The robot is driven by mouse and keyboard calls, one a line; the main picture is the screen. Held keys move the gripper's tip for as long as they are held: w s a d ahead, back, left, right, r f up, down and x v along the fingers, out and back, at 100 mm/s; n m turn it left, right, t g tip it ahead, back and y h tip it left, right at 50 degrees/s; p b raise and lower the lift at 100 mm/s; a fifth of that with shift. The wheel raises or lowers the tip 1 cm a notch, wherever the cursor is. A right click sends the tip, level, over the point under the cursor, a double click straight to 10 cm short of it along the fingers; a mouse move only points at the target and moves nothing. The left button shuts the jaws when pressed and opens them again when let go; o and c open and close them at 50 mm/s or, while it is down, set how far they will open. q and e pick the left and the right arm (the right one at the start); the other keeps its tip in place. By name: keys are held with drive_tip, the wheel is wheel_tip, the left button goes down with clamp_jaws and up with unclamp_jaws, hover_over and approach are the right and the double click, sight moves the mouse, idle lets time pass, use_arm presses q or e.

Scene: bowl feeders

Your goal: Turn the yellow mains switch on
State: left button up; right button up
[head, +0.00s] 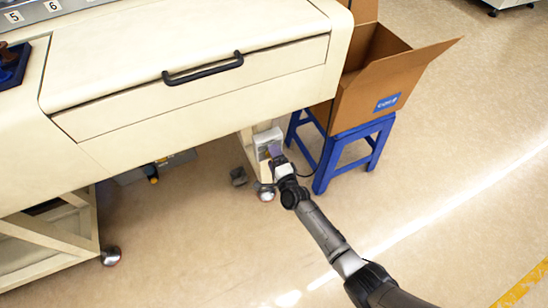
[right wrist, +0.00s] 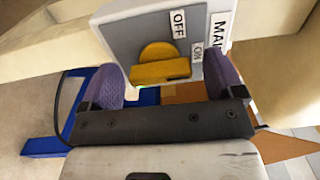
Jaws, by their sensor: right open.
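The yellow mains switch (right wrist: 158,48) is a round knob with a raised bar, on a grey box (right wrist: 128,28) with OFF, ON and partly cut-off MAIN labels. The bar lies across the picture, its right end close to the ON label; I cannot tell for certain which setting it marks. My right gripper (right wrist: 163,85) is open, its purple fingers apart on either side of the knob's bar with nothing clearly gripped. In the head view the right gripper (head: 274,162) is at the box (head: 266,141) on the machine's leg, hiding much of the box front. My left gripper is out of view.
A blue stool (head: 330,155) bearing an open cardboard box (head: 375,80) stands close on the right of the switch box. The cream machine body (head: 190,100) with a black drawer handle (head: 203,69) overhangs at the left. Floor (head: 200,240) in front is clear.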

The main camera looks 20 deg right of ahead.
drive_tip(key=s+p, duration=0.5)
drive_tip(key=s, duration=0.8)
drive_tip(key=shift+s+d+p, duration=0.4)
drive_tip(key=shift+d, duration=0.05)
